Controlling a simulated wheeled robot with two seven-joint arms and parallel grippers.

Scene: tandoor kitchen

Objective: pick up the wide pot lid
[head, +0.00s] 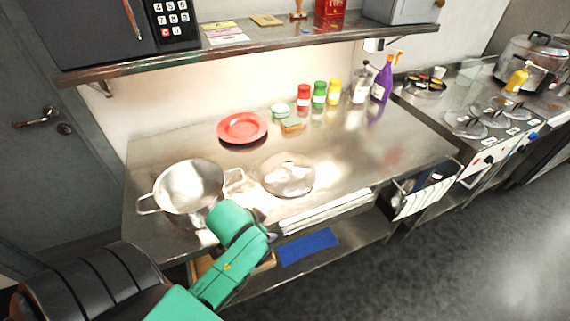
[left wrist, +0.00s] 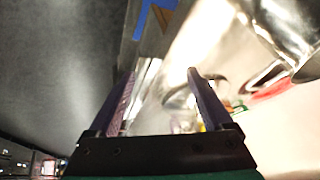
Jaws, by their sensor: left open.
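The wide pot lid (head: 288,178) looks like a shiny, shallow metal disc lying on the steel table, just right of the pot. Reflections blur its outline and any knob. My left gripper (head: 271,236) is at the table's front edge, below and nearer than the lid in the head view, apart from it. It is mostly hidden behind my green wrist. In the left wrist view my left gripper (left wrist: 160,76) is open, with its two fingers apart and nothing held. A shiny curved surface shows beyond the fingers, but I cannot tell whether it is the lid. My right gripper is not in view.
A two-handled metal pot (head: 190,186) stands left of the lid. A shelf (head: 240,53) overhangs the table's rear. The table right of the lid is clear.

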